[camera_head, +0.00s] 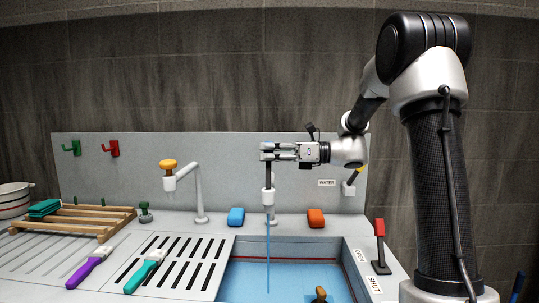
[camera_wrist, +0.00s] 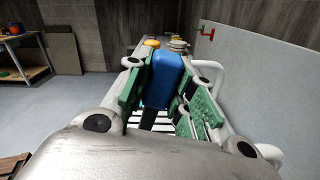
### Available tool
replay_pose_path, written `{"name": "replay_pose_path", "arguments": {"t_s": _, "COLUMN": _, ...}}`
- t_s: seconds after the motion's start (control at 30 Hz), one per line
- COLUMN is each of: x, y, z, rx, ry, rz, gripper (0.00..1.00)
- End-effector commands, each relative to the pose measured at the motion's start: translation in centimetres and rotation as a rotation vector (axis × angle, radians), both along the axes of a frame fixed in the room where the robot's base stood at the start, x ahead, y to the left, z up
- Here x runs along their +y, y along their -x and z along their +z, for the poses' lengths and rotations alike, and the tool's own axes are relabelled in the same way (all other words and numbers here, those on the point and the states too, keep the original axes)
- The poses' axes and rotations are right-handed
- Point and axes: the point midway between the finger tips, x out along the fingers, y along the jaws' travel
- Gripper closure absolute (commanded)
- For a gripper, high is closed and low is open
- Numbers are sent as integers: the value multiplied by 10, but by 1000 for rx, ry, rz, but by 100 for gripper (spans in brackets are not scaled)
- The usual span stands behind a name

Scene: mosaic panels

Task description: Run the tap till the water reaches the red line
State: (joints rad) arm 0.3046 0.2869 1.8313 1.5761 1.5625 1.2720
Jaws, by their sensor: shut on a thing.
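My gripper (camera_head: 268,152) is shut above the middle tap. In the wrist view its green-padded fingers (camera_wrist: 163,80) close on a blue tap handle (camera_wrist: 167,70). The white spout (camera_head: 268,197) of this tap is below the fingers. A thin blue stream of water (camera_head: 268,240) falls from it into the basin (camera_head: 350,262). Blue water (camera_head: 245,282) covers the basin's floor. A thin red line (camera_head: 300,260) runs along the basin's inner wall, with the water surface seeming to lie below it.
A second tap with an orange handle (camera_head: 168,165) stands left. Brushes (camera_head: 146,270) lie on the left drainer.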

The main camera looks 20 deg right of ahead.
Motion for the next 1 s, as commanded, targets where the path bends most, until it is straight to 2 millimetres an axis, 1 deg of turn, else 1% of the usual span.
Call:
{"name": "replay_pose_path", "arguments": {"t_s": 0.1, "x": 3, "y": 8, "z": 2, "rx": -88, "ry": 30, "rz": 0, "gripper": 100}}
{"name": "replay_pose_path", "arguments": {"t_s": 0.17, "x": 3, "y": 10, "z": 2, "rx": -111, "ry": 37, "rz": 0, "gripper": 100}}
{"name": "replay_pose_path", "arguments": {"t_s": 0.43, "x": 3, "y": 11, "z": 2, "rx": -119, "ry": 40, "rz": 0, "gripper": 100}}
{"name": "replay_pose_path", "arguments": {"t_s": 0.47, "x": 3, "y": 10, "z": 2, "rx": -119, "ry": 40, "rz": 0, "gripper": 74}}
{"name": "replay_pose_path", "arguments": {"t_s": 0.5, "x": 3, "y": 10, "z": 2, "rx": -118, "ry": 39, "rz": 0, "gripper": 67}}
{"name": "replay_pose_path", "arguments": {"t_s": 0.57, "x": 3, "y": 10, "z": 2, "rx": -118, "ry": 39, "rz": 0, "gripper": 56}}
{"name": "replay_pose_path", "arguments": {"t_s": 0.6, "x": 3, "y": 10, "z": 2, "rx": -118, "ry": 39, "rz": 0, "gripper": 54}}
{"name": "replay_pose_path", "arguments": {"t_s": 0.87, "x": 3, "y": 10, "z": 2, "rx": -117, "ry": 38, "rz": 0, "gripper": 54}}
{"name": "replay_pose_path", "arguments": {"t_s": 0.97, "x": -2, "y": 11, "z": 2, "rx": -117, "ry": 38, "rz": -1, "gripper": 54}}
{"name": "replay_pose_path", "arguments": {"t_s": 1.0, "x": -6, "y": 13, "z": 2, "rx": -117, "ry": 38, "rz": -2, "gripper": 54}}
